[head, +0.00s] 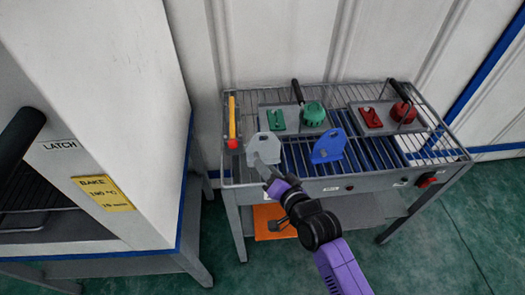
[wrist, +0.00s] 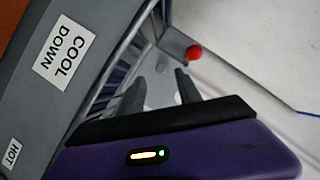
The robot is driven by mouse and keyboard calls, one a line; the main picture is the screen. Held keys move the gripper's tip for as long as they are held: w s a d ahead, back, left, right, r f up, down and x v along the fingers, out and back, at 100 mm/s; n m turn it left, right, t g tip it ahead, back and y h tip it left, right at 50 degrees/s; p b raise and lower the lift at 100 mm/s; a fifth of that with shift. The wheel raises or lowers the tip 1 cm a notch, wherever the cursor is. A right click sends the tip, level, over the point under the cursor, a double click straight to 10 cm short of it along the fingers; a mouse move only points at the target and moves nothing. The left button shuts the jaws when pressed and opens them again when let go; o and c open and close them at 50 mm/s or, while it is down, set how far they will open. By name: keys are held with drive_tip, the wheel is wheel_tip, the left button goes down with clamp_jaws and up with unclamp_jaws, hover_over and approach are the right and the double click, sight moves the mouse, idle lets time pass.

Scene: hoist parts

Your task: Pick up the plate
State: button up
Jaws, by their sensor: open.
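A light grey plate (head: 264,146) with a small hole near its top stands upright at the front left of the wire-topped table. A blue plate (head: 328,147) of similar shape stands upright to its right. My gripper (head: 262,167) is open, just in front of the grey plate and overlapping its lower part in the head view. In the wrist view my two dark fingers (wrist: 166,90) are spread, with a grey surface showing between and beyond them. I cannot tell whether the fingers touch the plate.
A yellow bar with a red end (head: 232,125) stands left of the grey plate; its red end (wrist: 194,52) shows in the wrist view. Green parts (head: 312,114) and red parts (head: 402,111) sit behind. A white oven-like cabinet (head: 120,90) stands left.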

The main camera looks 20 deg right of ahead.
sight(263, 148)
drive_tip(key=shift+p+x, duration=0.45)
drive_tip(key=shift+x, duration=1.9)
drive_tip(key=shift+r, duration=0.1)
clamp_jaws()
drive_tip(key=shift+w+r, duration=0.1)
drive_tip(key=shift+r, duration=0.1)
